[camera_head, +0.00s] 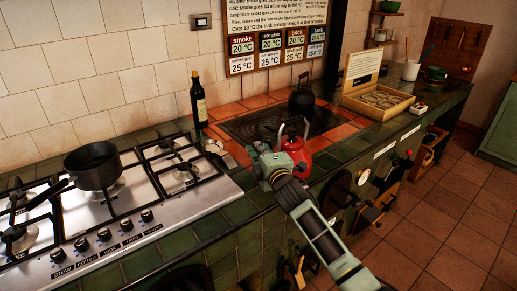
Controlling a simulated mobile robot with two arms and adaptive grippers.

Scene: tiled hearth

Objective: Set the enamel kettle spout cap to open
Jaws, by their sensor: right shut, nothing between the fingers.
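A red kettle (297,144), which looks like the enamel kettle, stands at the front edge of the orange tiles around the dark hot plate. A pale handle rises above it. My right gripper (258,148) is at the kettle's left side, shut and empty, and its arm comes in from the lower right. The gripper and arm cover the kettle's lower left part. The spout and its cap cannot be made out, so I cannot tell how the cap is set. Whether the gripper touches the kettle is unclear. My left gripper is out of view.
A black kettle (302,98) stands on the hot plate (262,124) behind. A gas hob (150,215) with a dark saucepan (94,166) is at the left. A bottle (198,103) stands near the wall. A wooden box (378,100) is at the right.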

